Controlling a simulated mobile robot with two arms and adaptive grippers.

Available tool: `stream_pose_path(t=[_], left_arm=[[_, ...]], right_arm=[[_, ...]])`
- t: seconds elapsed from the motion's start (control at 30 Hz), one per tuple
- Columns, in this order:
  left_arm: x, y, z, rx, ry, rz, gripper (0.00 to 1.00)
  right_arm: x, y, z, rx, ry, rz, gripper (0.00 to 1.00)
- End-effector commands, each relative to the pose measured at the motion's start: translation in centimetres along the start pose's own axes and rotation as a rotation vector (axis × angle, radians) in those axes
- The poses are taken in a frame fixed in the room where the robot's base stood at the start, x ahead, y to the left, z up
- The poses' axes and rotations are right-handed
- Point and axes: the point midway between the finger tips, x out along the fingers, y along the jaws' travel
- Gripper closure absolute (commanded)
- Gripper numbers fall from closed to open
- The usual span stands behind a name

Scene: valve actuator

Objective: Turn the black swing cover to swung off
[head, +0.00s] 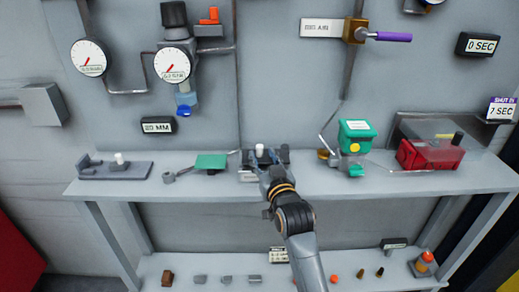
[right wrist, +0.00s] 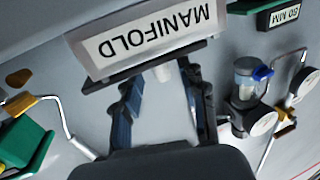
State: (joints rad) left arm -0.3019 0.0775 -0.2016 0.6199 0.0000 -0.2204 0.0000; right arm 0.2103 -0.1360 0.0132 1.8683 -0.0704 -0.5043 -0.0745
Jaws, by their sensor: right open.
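My right gripper (head: 264,168) reaches over the middle of the shelf, at a small grey fixture with a white peg (head: 259,150) and dark parts (head: 283,154) beside it. The dark parts may be the black swing cover, but the gripper hides much of them. In the right wrist view, the gripper (right wrist: 162,90) has its two fingers well apart with nothing between them but grey surface and a pale peg (right wrist: 163,73). A black bar (right wrist: 190,55) runs along the lower edge of a MANIFOLD plate (right wrist: 145,35) just beyond the fingertips. My left gripper is not in view.
On the shelf (head: 400,188), a green plate (head: 211,161) stands left of the fixture, and a green-topped actuator (head: 356,133) and a red box (head: 430,154) stand right. Gauges (head: 89,57) hang on the wall. Small parts lie on the lower shelf.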

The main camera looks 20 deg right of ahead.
Motion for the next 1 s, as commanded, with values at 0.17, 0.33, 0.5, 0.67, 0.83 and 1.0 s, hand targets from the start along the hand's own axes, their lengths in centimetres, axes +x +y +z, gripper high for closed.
stream_pose_path(t=[0.17,0.33,0.5,0.67,0.83,1.0], left_arm=[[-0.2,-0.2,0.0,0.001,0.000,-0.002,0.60],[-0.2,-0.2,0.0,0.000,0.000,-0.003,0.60],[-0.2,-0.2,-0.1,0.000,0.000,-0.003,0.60],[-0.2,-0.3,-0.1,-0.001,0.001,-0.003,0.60],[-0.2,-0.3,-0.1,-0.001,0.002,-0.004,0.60],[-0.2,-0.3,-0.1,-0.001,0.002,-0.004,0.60]], right_arm=[[2.5,0.1,0.0,0.000,0.000,0.001,0.58],[3.6,0.0,0.0,0.000,0.000,0.001,0.58],[3.7,0.0,0.0,0.000,0.001,0.001,0.58],[3.7,0.0,0.0,0.000,0.000,0.000,0.64],[3.7,0.0,0.0,0.000,0.000,0.000,0.99],[3.7,0.0,0.0,0.000,0.000,0.000,1.00]])
